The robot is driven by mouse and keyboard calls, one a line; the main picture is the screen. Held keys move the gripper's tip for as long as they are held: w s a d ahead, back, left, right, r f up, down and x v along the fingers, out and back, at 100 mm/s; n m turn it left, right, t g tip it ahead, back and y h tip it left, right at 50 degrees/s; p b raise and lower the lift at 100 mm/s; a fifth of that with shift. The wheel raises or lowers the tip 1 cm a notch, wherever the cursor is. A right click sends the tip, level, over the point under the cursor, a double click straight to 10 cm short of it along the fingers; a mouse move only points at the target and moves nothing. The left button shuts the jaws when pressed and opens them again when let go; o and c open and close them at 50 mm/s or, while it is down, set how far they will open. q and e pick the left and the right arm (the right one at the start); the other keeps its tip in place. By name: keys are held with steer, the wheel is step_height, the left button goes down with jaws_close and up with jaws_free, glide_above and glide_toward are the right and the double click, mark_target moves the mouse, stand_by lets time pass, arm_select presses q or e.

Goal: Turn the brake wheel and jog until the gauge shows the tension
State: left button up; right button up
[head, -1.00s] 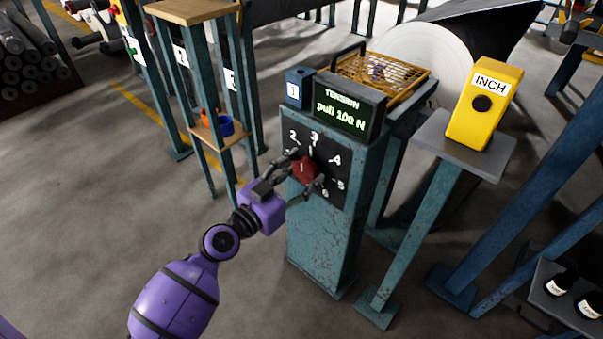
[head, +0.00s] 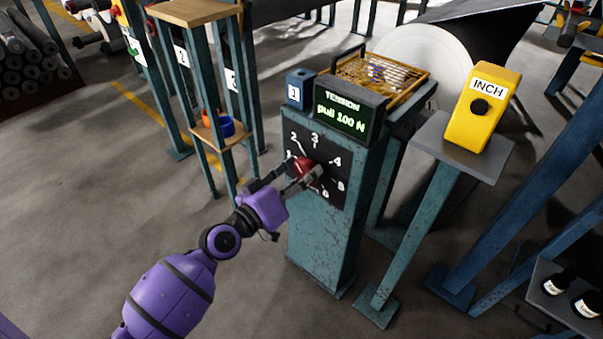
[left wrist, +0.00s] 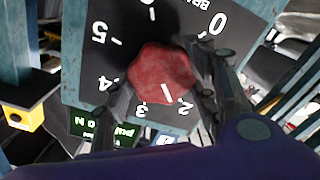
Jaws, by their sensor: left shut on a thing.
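The red brake wheel (head: 302,165) sits on the black numbered dial plate (head: 335,203) on the front of a teal pillar. My left gripper (head: 305,170) is shut on it, with a finger on either side. In the left wrist view the wheel (left wrist: 160,70) is a faceted red knob whose white mark points between 2 and 3, nearer 2. The tension gauge (head: 343,116) above the dial reads "TENSION pull 100 N" in green. The yellow INCH box (head: 484,106) with a black round button stands on a grey-topped post to the right. My right gripper is out of view.
A yellow wire basket (head: 385,75) and a small blue box marked 1 (head: 299,88) stand on top by the gauge. A rack with wooden shelves (head: 195,10) is to the left. A large pale roll (head: 430,55) lies behind. Floor at front left is open.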

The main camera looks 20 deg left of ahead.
arm_select(q)
steer(key=shift+d, duration=0.15)
stand_by(0.4)
steer(key=o, duration=1.1)
steer(key=shift+s, duration=0.1)
steer(key=shift+s+a, duration=0.25)
steer(key=shift+s, duration=0.05)
steer(key=v, duration=1.1)
